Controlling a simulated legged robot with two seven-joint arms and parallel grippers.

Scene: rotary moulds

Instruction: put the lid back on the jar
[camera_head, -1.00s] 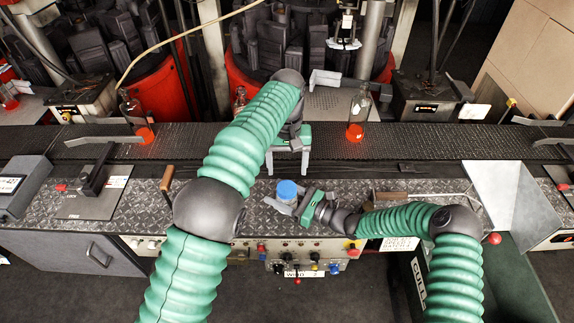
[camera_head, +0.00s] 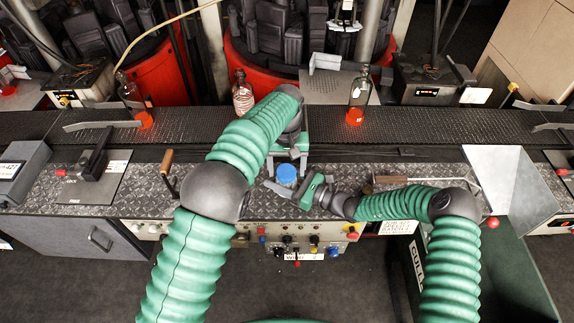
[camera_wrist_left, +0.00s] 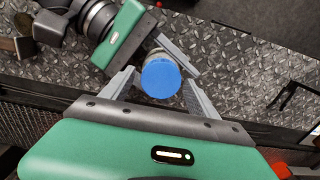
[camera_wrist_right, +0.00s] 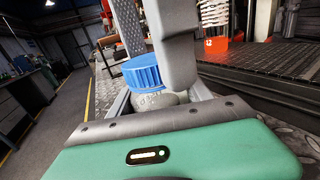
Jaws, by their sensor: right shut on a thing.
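The blue lid (camera_head: 287,174) sits on top of the clear jar (camera_wrist_right: 172,98), and no gap between them shows in the right wrist view. My right gripper (camera_head: 300,192) is shut around the jar's body from the right. My left gripper (camera_head: 287,163) is at the lid from behind and above. In the left wrist view its two fingers stand apart, one on each side of the lid (camera_wrist_left: 161,77), very close to its rim. I see no firm grip there. Most of the jar is hidden by the lid and fingers.
The jar is over a diamond-plate bench (camera_head: 235,203) with a control panel (camera_head: 295,240) on its front. Behind runs a conveyor (camera_head: 430,130) with bottles (camera_head: 358,95) on it. A wooden-handled lever (camera_head: 167,165) is to the left and a metal chute (camera_head: 510,185) to the right.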

